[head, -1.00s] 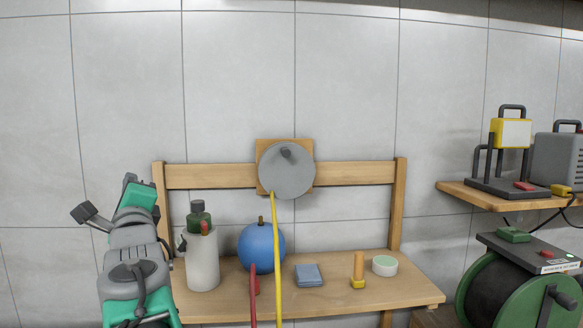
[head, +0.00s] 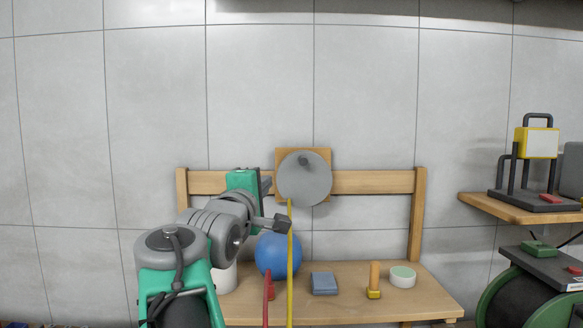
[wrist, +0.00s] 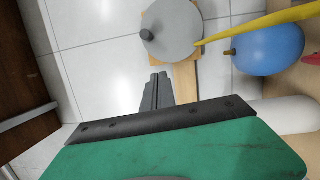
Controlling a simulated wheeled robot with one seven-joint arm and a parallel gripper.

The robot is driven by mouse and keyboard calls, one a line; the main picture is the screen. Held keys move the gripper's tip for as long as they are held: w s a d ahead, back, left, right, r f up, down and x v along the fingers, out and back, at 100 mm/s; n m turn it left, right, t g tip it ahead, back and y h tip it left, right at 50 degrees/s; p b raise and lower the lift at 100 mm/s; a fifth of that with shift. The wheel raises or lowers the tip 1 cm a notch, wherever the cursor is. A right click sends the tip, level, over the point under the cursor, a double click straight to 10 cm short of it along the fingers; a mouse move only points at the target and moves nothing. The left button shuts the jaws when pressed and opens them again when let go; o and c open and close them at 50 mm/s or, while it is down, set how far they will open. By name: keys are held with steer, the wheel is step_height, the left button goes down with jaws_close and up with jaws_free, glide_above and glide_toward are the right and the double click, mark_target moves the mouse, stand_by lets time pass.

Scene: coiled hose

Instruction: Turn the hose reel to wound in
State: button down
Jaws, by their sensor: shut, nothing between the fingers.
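The reel is a round grey disc (head: 304,182) on a square wooden plate (head: 284,156), fixed to the bench's back rail. A dark knob (head: 303,161) sticks out near its top; it also shows in the wrist view (wrist: 147,34). A yellow hose (head: 290,250) runs from the disc's lower left edge down in front of the bench; it crosses the upper right of the wrist view (wrist: 262,24). My gripper (head: 268,187) is just left of the disc in the head view. In the wrist view my gripper (wrist: 158,78) is shut and empty, its fingertips apart from disc and knob.
A blue ball (head: 278,256), a blue-grey block (head: 324,283), an orange-handled item (head: 375,280) and a round tin (head: 402,277) stand on the wooden bench (head: 435,300). A red strip (head: 266,304) hangs left of the hose. A shelf (head: 520,208) with a lamp is right.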

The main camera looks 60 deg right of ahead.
steer(key=n, duration=0.3)
steer(key=p, duration=0.4)
glide_toward(295, 161)
steer(key=w+d, duration=0.3)
steer(key=w, duration=0.1)
steer(key=s, duration=0.2)
steer(key=s+d, duration=0.1)
steer(key=shift+d+r+n+p, duration=0.1)
steer(key=shift+r+n+p, duration=0.15)
steer(key=shift+n+p, duration=0.05)
steer(key=shift+d+f, duration=0.1)
steer(key=shift+d, duration=0.1)
steer(key=shift+a, duration=0.1)
